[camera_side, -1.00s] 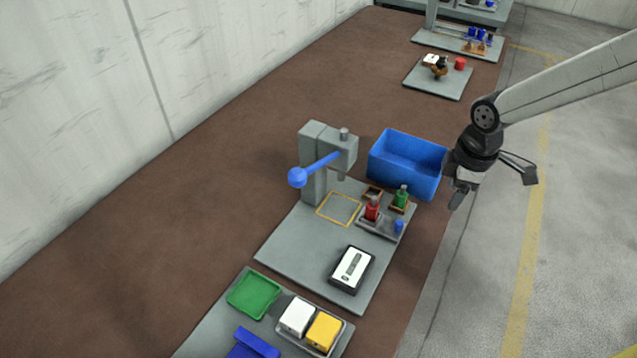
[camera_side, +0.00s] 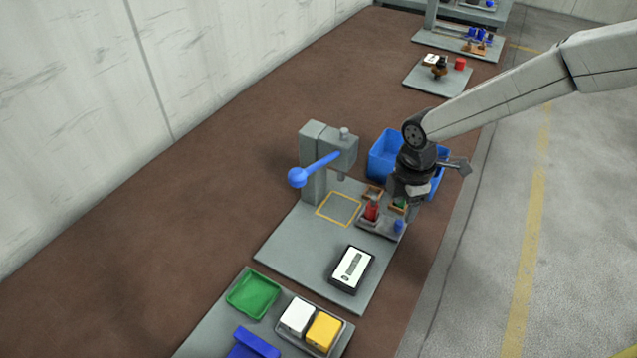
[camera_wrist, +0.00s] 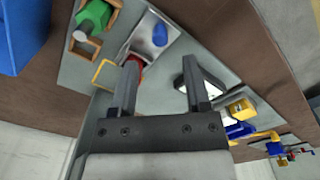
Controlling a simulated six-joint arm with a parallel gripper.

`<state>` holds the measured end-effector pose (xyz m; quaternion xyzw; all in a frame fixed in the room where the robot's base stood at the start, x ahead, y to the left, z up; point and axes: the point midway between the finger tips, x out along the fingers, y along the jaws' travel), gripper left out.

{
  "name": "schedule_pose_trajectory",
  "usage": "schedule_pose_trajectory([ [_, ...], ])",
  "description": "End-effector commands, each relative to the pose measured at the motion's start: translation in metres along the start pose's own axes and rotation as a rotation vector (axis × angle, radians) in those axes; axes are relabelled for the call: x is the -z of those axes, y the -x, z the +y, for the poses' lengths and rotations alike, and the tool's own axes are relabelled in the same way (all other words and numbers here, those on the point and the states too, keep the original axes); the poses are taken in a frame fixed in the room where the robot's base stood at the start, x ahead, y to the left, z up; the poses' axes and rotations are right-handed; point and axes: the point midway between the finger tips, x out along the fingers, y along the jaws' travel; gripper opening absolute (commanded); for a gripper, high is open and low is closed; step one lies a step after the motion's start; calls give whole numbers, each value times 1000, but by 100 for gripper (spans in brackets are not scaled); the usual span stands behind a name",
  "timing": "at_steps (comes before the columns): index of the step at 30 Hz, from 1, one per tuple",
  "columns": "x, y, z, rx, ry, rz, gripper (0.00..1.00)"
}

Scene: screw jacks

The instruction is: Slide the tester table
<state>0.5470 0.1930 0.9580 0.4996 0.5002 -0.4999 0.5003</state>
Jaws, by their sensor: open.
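No part is plainly marked as the tester table. A grey base plate (camera_side: 290,250) carries a grey press-like stand (camera_side: 313,165) with a blue ball-ended lever (camera_side: 318,170) and a yellow square outline (camera_side: 339,209). A black device with a white face (camera_side: 351,270) lies near the plate's front. A small tray (camera_side: 376,227) holds a red piece (camera_side: 371,210) and a blue piece (camera_side: 398,227). A green piece (camera_wrist: 94,17) sits in an orange frame, partly hidden in the side view. My gripper (camera_side: 410,212) is open and empty above the plate's right side; its spread fingers show in the wrist view (camera_wrist: 160,78).
A blue bin (camera_side: 385,155) stands behind my gripper, partly covered by it. Another plate at the front holds a green tray (camera_side: 253,294), a white block (camera_side: 297,316) and a yellow block (camera_side: 323,332). Brown tabletop (camera_side: 220,190) left of the stand is clear.

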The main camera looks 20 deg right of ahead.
Motion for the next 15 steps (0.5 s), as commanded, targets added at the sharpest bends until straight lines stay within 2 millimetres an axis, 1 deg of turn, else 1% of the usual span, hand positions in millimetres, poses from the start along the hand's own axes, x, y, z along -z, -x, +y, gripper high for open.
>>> schedule_pose_trajectory([
  [1,0,-6,0,2,0,-1,61],
  [9,0,-38,-1,2,-1,-2,61],
  [15,0,-54,0,1,-1,-1,61],
])
